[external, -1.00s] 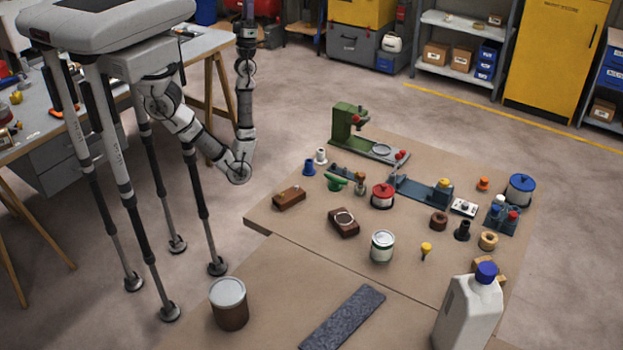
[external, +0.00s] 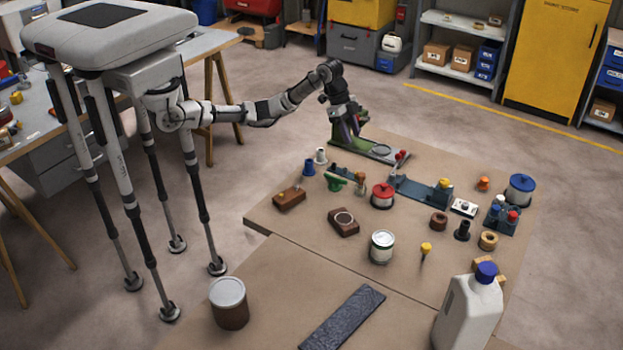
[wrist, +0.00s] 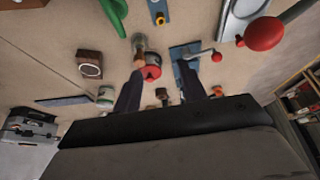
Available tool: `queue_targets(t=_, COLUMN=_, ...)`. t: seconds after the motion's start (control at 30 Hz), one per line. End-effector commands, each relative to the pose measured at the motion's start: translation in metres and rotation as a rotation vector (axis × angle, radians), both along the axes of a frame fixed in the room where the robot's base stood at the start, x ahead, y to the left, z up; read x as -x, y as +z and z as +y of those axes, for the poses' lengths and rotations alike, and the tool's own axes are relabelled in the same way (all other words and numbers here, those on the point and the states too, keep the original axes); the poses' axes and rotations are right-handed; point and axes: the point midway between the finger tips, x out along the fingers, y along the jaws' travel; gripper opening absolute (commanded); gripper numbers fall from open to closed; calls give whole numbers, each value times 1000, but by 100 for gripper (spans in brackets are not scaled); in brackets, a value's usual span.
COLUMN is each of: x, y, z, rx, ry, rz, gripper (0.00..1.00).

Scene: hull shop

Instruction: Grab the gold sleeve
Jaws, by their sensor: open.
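My gripper (external: 350,128) is open and empty, hanging in front of the green press above the far left of the table. Its two dark fingers show apart in the wrist view (wrist: 160,78). A small gold piece (wrist: 159,19) sits on a short blue plate at the top of the wrist view, beyond the fingertips. In the external view a small brass-coloured piece (external: 360,183) stands by a short dark plate, and a yellow piece (external: 444,185) sits on the blue fixture. I cannot tell for certain which is the gold sleeve.
The green press (external: 346,118) stands close beside my gripper. A white jug (external: 468,315) stands at front right. The table's left front is clearer.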

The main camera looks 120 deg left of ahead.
Motion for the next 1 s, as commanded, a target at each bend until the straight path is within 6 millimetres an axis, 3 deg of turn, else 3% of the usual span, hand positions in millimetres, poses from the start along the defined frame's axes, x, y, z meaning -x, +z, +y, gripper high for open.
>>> queue_targets(t=0.1, x=16, y=-16, z=8, rx=0, ry=7, rz=117, gripper=42)
queue_targets(t=0.2, x=17, y=-29, z=8, rx=4, ry=6, rz=143, gripper=42)
queue_targets(t=0.47, x=3, y=-78, z=6, rx=6, ry=5, rz=140, gripper=42)
queue_targets(t=0.83, x=-9, y=-107, z=9, rx=1, ry=7, rz=138, gripper=42)
queue_targets(t=1.0, x=-21, y=-131, z=11, rx=1, ry=8, rz=139, gripper=42)
